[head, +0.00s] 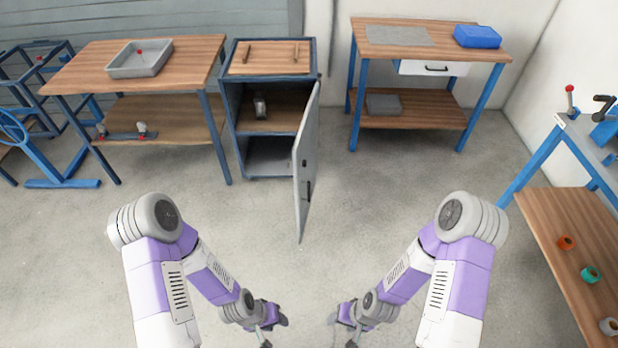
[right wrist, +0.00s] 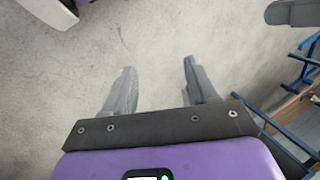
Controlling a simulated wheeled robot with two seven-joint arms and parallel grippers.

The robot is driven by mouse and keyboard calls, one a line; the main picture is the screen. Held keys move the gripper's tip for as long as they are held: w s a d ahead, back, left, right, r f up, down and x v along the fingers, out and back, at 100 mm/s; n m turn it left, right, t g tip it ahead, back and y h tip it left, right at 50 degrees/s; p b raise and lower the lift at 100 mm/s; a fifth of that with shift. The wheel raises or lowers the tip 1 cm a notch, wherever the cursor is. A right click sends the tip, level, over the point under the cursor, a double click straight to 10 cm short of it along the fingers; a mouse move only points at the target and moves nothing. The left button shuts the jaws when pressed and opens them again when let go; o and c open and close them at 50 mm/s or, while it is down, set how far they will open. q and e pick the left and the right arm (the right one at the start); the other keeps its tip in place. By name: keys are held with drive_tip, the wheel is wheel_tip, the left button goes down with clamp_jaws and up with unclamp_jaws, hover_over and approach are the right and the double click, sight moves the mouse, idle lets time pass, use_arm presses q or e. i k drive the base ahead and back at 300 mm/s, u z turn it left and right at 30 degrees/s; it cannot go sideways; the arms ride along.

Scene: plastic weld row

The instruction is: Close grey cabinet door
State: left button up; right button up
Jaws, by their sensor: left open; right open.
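The grey cabinet (head: 268,168) stands against the back wall, with a blue frame and a wooden top. Its grey door (head: 304,165) is hinged on the right side and stands wide open toward me, with a dark handle or latch on it. Inside, a small metal object (head: 259,105) sits on the wooden shelf. My left gripper (head: 275,330) and my right gripper (head: 342,330) are low in the front, both apart from the door. In the right wrist view the right gripper's fingers (right wrist: 158,88) are spread, with only floor between them.
A workbench with a grey tray (head: 140,58) stands left of the cabinet. A table with a blue box (head: 477,36) and a drawer (head: 432,68) stands to its right. Another bench (head: 565,235) with tape rolls is at the far right. The floor before the cabinet is clear.

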sight(305, 145)
drive_tip(key=z, duration=0.1)
drive_tip(key=k, duration=0.45)
drive_tip(key=u, duration=0.8)
drive_tip(key=i, duration=1.2)
drive_tip(key=z, duration=0.45)
drive_tip(key=i, duration=0.5)
drive_tip(key=z, duration=0.3)
